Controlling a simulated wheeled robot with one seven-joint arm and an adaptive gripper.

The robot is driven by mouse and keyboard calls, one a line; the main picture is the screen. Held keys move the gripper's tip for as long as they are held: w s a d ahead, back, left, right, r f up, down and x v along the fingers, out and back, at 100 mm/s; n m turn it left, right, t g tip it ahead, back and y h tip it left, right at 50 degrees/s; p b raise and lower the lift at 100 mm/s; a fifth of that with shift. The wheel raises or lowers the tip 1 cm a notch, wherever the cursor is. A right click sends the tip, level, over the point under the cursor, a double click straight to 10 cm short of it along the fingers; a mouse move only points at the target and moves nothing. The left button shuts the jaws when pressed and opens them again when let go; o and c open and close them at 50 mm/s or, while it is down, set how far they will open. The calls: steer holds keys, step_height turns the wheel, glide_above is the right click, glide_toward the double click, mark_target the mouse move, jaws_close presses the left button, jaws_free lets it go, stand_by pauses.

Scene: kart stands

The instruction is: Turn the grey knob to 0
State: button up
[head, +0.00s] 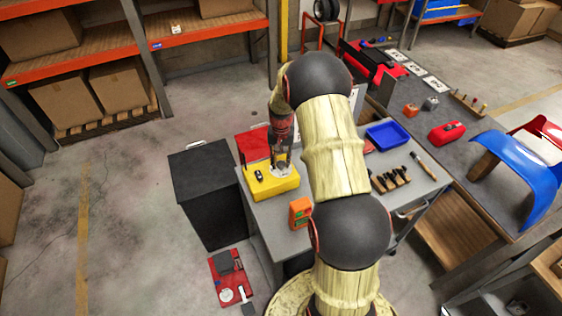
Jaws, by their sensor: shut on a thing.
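A yellow box (270,191) sits on the left end of the grey cart top. A pale round dial plate (275,174) is on its upper face, to the right of a small black part. My gripper (282,164) points down at this dial plate, its fingers closed at the grey knob. The fingers hide most of the knob, so its pointer and the 0 mark cannot be made out.
An orange meter (300,212) stands on the cart in front of the box. A red box (254,145) is behind it. A blue tray (388,135) and several black-handled tools lie to the right. A black cabinet (207,194) stands on the floor at left.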

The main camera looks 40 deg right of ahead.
mark_target(281, 163)
steer(key=n, duration=0.5)
steer(key=shift+n, duration=0.3)
stand_by(0.4)
steer(key=o, duration=1.2)
step_height(281, 163, up, 12)
stand_by(0.5)
